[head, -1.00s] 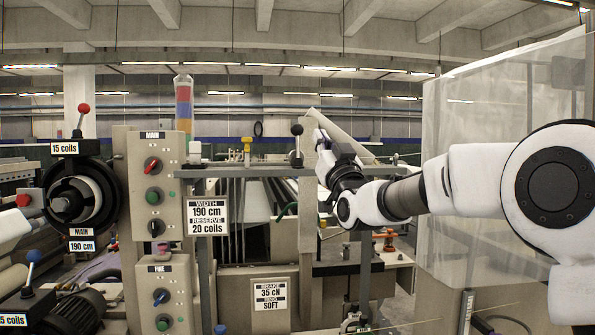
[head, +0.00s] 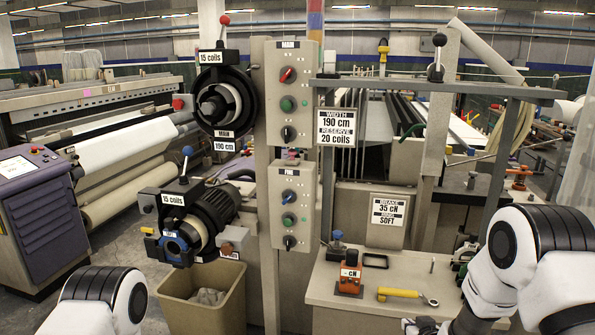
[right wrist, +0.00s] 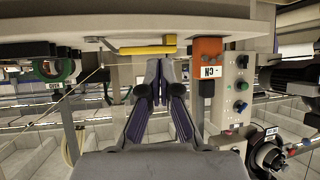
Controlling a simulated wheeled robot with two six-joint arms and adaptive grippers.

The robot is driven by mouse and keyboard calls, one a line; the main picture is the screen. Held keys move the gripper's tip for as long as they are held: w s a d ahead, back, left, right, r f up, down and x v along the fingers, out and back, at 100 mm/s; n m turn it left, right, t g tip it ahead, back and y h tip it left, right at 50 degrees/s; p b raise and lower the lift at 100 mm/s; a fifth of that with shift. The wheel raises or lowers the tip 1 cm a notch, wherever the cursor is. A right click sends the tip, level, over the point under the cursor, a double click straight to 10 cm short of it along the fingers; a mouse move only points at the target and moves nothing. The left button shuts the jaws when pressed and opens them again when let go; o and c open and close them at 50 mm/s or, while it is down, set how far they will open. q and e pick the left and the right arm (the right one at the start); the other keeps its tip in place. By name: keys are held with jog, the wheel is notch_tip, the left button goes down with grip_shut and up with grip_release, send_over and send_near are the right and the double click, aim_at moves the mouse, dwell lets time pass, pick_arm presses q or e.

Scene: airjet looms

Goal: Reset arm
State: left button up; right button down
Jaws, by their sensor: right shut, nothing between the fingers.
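My right gripper (head: 422,326) shows only in part at the bottom edge of the head view, low by the front of the beige bench (head: 340,287). In the right wrist view my right gripper (right wrist: 163,72) has its fingers together with nothing between them. The wrist picture looks upside down, with a yellow-handled wrench (right wrist: 142,49) and an orange CN device (right wrist: 208,72) beyond the fingertips. The same wrench (head: 400,295) and orange device (head: 350,276) rest on the bench in the head view. My left arm shows at the lower left; its gripper is out of view.
A loom control panel (head: 290,145) with knobs and buttons stands mid-view. Two feeder units, upper (head: 222,97) and lower (head: 190,218), hang left of it. A tan bin (head: 205,300) stands below. A purple cabinet (head: 42,215) stands at left, with open floor between.

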jog(key=s+a+f+g, duration=0.1)
jog(key=s+f+g, duration=0.3)
jog(key=s+f, duration=0.8)
jog(key=s+f+g, duration=0.2)
jog(key=s+g, duration=0.2)
jog(key=s, duration=1)
jog(key=s+a+f+g, duration=0.1)
jog(key=s+f+g, duration=0.1)
jog(key=s, duration=1.2)
jog(key=shift+s+f+g, duration=0.2)
jog(key=shift+s+g, duration=0.1)
jog(key=shift+g, duration=0.6)
